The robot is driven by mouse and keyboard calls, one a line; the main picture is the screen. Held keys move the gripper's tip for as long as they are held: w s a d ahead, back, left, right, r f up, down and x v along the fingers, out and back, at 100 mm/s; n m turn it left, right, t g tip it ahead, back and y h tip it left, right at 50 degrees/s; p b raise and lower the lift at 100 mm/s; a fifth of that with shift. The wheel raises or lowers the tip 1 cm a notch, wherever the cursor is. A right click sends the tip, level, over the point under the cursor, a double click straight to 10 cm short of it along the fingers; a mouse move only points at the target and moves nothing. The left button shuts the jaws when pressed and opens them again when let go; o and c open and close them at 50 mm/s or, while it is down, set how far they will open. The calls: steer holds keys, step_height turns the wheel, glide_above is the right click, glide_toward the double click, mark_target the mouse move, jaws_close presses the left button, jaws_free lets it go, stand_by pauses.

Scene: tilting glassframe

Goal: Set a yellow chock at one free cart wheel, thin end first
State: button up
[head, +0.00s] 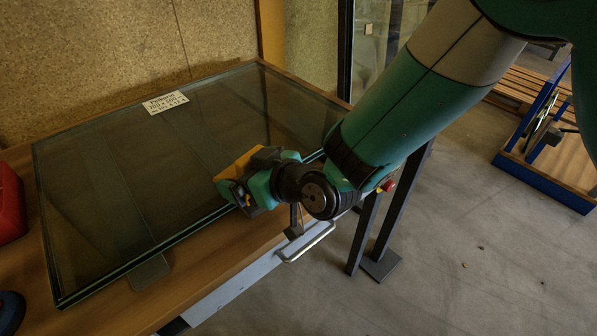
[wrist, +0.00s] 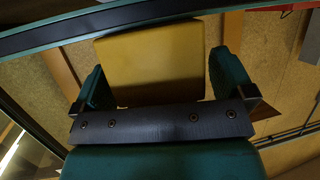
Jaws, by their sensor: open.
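A yellow chock (head: 242,162) shows at the tip of my gripper (head: 238,180), over the front part of the glass pane in the head view. In the wrist view the yellow chock (wrist: 150,65) lies between the two green fingers of my gripper (wrist: 160,85). The fingers are open, with a narrow gap at the right finger; whether the left finger touches the chock I cannot tell. Whether the chock rests on something is hidden. A blue-framed cart (head: 546,155) with a wooden deck stands on the floor at the far right. No cart wheel can be made out clearly.
A large glass pane (head: 110,180) with a white label (head: 165,102) lies on a wooden table (head: 115,317). A red object (head: 8,205) is at the left edge. A metal handle (head: 308,243) sticks out at the front. Grey floor (head: 450,250) is open on the right.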

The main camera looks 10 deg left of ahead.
steer(key=r+b+v, duration=0.1)
steer(key=b+v, duration=1.1)
steer(key=v, duration=0.5)
steer(key=shift+b, duration=0.35)
steer(key=shift+w, duration=0.1)
steer(key=shift+d, duration=0.15)
